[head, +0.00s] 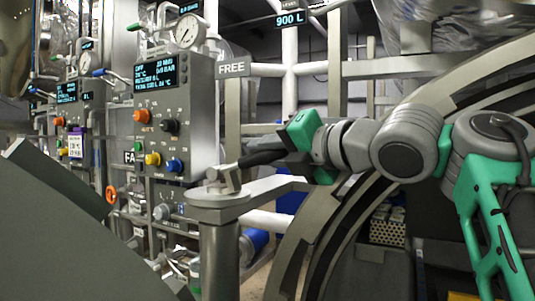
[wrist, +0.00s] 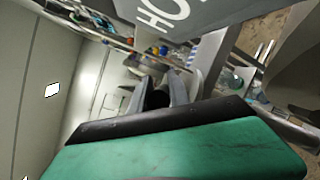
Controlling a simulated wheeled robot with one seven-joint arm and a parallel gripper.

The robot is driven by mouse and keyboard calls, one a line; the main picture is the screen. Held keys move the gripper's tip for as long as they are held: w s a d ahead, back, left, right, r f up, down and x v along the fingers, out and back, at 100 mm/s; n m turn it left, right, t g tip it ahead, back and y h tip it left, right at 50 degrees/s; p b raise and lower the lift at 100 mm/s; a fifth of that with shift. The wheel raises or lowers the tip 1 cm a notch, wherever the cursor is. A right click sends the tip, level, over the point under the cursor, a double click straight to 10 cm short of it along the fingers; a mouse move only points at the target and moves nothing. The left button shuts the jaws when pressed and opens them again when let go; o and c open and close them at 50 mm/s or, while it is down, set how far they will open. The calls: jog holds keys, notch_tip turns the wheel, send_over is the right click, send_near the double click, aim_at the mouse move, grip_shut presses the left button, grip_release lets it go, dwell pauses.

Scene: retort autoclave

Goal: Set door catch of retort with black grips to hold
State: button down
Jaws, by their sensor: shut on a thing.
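The door catch is a short lever with a black grip (head: 262,157) on a grey pivot block (head: 224,178), on top of a post beside the large round retort door (head: 345,200). The lever lies nearly level and points right, toward the door. My gripper (head: 290,148) comes from the right and is shut on the grip's outer end, hiding that end. A plate marked FREE (head: 232,68) stands above and behind the catch.
A grey control panel (head: 162,110) with knobs, a display and a gauge (head: 188,31) stands close left of the catch. A dark grey slanted surface (head: 75,230) fills the lower left. Pale pipes (head: 290,70) run behind. The door's curved rim is close below my arm.

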jog(key=c, duration=1.3)
grip_release()
jog(key=shift+f, duration=0.1)
jog(key=shift+o, duration=0.2)
jog(key=f+p+v, duration=0.1)
jog(key=v, duration=0.6)
jog(key=shift+s+d+r, duration=0.25)
jog(key=shift+s+r, duration=0.05)
jog(key=shift+r, duration=0.2)
